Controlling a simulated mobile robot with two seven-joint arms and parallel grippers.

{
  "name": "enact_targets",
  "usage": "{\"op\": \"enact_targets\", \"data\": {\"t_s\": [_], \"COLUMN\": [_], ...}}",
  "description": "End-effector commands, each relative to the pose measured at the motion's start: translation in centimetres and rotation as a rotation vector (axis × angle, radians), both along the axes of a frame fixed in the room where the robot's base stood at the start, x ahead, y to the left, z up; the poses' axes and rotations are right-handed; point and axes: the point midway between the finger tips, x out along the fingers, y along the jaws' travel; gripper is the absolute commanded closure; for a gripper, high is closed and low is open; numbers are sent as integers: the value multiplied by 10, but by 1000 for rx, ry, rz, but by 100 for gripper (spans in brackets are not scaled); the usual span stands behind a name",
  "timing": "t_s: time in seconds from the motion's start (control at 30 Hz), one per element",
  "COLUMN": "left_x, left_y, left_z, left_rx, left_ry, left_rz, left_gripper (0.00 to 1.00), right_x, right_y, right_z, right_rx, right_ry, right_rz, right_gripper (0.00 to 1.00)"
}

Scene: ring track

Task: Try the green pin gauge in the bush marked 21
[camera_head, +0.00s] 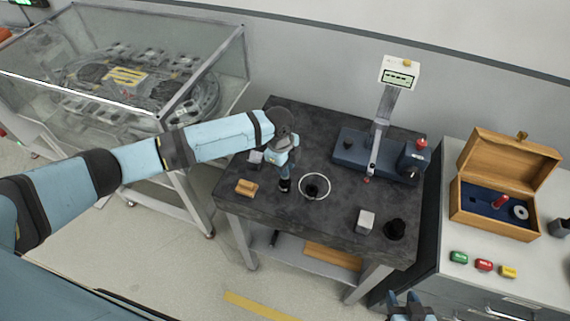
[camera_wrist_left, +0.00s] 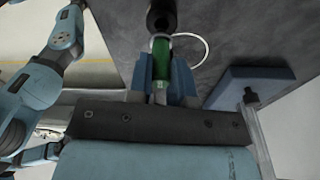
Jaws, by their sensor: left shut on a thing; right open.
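My left gripper (camera_head: 286,180) is over the dark table. In the left wrist view, the left gripper (camera_wrist_left: 161,75) is shut on the green pin gauge (camera_wrist_left: 161,58). A black bush (camera_wrist_left: 161,14) shows just beyond the pin's far end; I cannot tell whether they touch. In the head view, a dark round thing (camera_head: 316,189) is inside a white ring (camera_head: 326,182), right of the gripper. Another black round piece (camera_head: 395,230) stands near the table's front right corner. No number 21 is legible. My right gripper (camera_head: 410,301) is open and empty at the bottom edge.
A blue instrument with a display (camera_head: 398,73) stands at the table's back. A grey block (camera_head: 365,221) and a wooden block (camera_head: 246,187) lie on the table. An open wooden box (camera_head: 494,225) holds a red-handled pin. A glass case (camera_head: 215,75) stands left.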

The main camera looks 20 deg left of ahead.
Motion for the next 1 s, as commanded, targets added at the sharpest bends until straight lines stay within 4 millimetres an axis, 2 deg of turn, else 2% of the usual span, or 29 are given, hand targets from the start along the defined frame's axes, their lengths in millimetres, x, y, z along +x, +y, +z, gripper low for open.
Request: {"op": "enact_targets", "data": {"t_s": [1.0], "left_x": [0], "left_y": [0], "left_z": [-21], "left_rx": [0], "left_ry": [0], "left_rz": [0], "left_gripper": [100], "right_x": [0], "right_y": [0], "right_z": [-8], "right_rx": [0], "right_ry": [0], "right_rz": [0], "right_gripper": [57]}}
